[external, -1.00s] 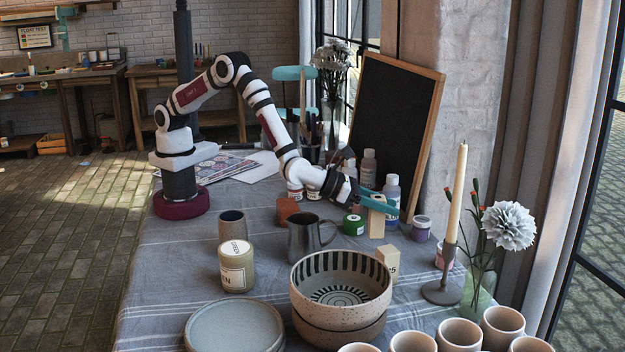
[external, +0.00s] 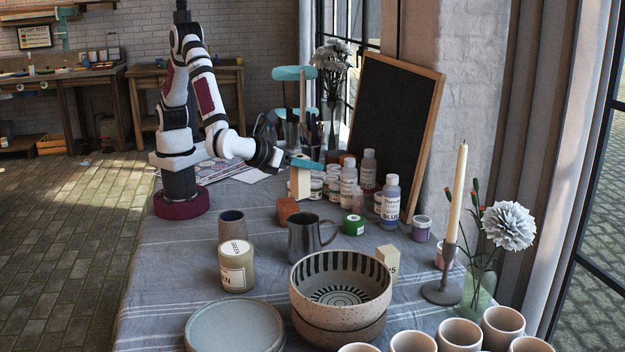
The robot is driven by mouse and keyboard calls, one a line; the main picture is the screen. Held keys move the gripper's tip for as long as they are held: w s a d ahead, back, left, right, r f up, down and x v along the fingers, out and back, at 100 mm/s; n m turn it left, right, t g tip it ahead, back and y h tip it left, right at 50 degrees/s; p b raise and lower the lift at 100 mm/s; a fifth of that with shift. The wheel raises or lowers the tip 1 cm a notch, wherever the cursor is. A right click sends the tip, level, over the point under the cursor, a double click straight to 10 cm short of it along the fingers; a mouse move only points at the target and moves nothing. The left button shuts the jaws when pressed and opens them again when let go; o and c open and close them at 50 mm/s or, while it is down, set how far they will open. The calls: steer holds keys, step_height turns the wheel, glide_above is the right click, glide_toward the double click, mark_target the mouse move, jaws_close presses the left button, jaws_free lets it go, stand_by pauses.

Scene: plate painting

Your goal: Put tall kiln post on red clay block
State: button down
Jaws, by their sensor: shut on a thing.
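The tall kiln post (external: 300,184), a pale wooden-looking upright block, is held by my gripper (external: 302,164). The post hangs behind and slightly right of the red clay block (external: 287,209) in the picture. The red clay block is a small reddish-brown cube on the cloth, left of the metal mug, with nothing on top of it. The post looks upright; I cannot tell how far its bottom is above the table.
A metal mug (external: 306,238) stands just in front of the red block. A green paint jar (external: 353,224), a bottle marked blue (external: 390,200) and several jars stand to the right. A short pale block (external: 387,258) stands near the stacked bowls (external: 340,290).

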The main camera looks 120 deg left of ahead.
steer(key=s+r+n+g, duration=0.2)
steer(key=s+n+g, duration=0.25)
steer(key=s, duration=0.85)
steer(key=shift+g+y, duration=0.25)
steer(key=shift+y, duration=0.15)
steer(key=a+f, duration=1)
steer(key=a, duration=0.1)
steer(key=shift+w+f, duration=0.4)
steer(key=shift+f, duration=0.1)
steer(key=shift+c, duration=2)
jaws_free()
